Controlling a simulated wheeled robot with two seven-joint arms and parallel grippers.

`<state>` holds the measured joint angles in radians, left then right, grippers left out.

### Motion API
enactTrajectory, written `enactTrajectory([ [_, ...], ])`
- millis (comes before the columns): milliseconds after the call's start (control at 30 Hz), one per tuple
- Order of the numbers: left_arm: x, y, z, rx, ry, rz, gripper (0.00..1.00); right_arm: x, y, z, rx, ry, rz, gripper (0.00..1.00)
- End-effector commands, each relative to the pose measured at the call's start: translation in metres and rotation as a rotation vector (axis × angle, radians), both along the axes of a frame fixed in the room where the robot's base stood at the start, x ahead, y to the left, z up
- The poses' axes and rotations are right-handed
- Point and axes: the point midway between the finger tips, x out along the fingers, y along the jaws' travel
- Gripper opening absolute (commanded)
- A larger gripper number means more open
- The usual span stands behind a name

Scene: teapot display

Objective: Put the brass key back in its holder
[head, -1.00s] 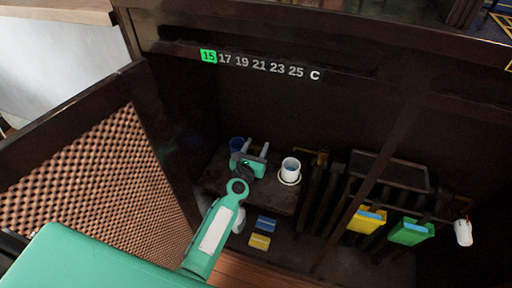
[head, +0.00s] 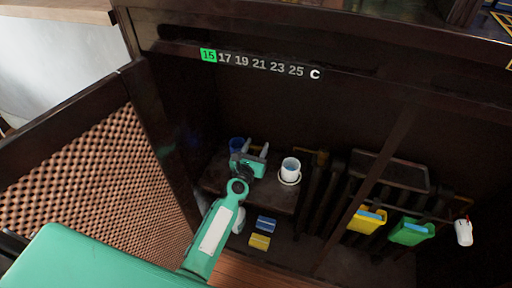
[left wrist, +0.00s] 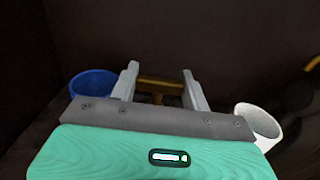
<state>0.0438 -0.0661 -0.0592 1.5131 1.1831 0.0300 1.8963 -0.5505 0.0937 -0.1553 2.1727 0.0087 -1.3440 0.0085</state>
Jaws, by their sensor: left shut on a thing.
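My left gripper (head: 257,150) is over the small dark shelf in the cabinet, between the blue cup and the white cup. In the left wrist view its two grey fingers (left wrist: 160,86) stand apart with a brass-coloured piece (left wrist: 160,79) between them. This looks like the brass key, with a crossbar and a short stem, and the gripper is shut on it. The key cannot be made out in the head view. I cannot pick out its holder for certain. My right gripper is not in view.
A blue cup (head: 236,145) and a white cup (head: 290,166) on a saucer flank the gripper closely. Blue and yellow sponges (head: 260,241) lie below the shelf (head: 275,197). Yellow (head: 366,219) and green (head: 410,232) holders hang right. A lattice door (head: 95,185) stands left.

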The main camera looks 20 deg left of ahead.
Motion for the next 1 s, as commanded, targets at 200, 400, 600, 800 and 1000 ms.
enactTrajectory([
  [200,0.0001,0.0001,0.0002,0.002,0.000,0.000,0.20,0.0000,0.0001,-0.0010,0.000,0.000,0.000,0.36],
  [400,0.0000,0.0002,0.0003,0.001,0.000,0.000,0.20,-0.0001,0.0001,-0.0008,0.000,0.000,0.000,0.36],
  [600,0.0000,0.0003,-0.0005,0.001,0.000,0.000,0.20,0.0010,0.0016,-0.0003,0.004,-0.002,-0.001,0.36],
  [800,0.0001,0.0003,-0.0043,0.001,0.000,0.000,0.20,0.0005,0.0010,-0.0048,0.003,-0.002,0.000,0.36],
  [1000,0.0001,0.0003,-0.0081,0.000,-0.001,0.000,0.20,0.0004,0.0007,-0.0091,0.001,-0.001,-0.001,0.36],
])
